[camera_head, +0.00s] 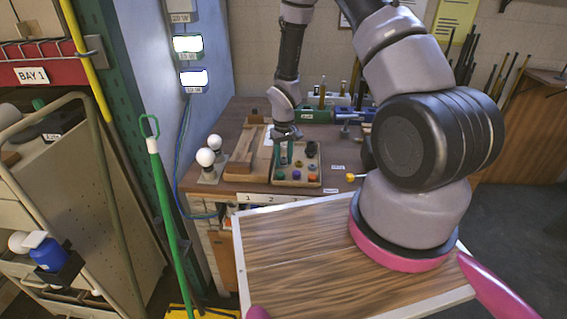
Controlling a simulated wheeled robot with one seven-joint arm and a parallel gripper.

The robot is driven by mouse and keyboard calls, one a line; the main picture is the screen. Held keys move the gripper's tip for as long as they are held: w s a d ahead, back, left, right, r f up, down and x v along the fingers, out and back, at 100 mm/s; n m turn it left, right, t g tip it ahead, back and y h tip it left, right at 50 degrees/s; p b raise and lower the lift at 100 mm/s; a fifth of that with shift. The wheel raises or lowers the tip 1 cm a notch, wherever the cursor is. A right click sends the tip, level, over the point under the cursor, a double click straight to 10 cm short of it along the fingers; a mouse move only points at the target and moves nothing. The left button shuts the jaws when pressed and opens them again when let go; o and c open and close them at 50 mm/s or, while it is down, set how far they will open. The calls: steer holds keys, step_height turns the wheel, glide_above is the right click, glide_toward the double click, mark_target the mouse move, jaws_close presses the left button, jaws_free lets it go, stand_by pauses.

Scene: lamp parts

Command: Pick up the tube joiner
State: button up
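A shallow wooden parts tray (297,186) sits on the workbench and holds several small coloured pieces: green, purple, orange, grey and dark. They are too small for me to tell which one is the tube joiner. My gripper (286,160) points down over the back left part of this tray, near the small pieces. Its fingers look thin and dark, and I cannot make out the gap between them or whether anything is held. The gripper and wrist hide part of the tray's back edge.
White bulbs (206,158) stand at the bench's left edge. A long wooden tray (247,152) lies left of the parts tray. A green container (315,116) and a vise-like tool (350,118) are at the back. A yellow-handled tool (354,177) lies right.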

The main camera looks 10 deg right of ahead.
jaws_close()
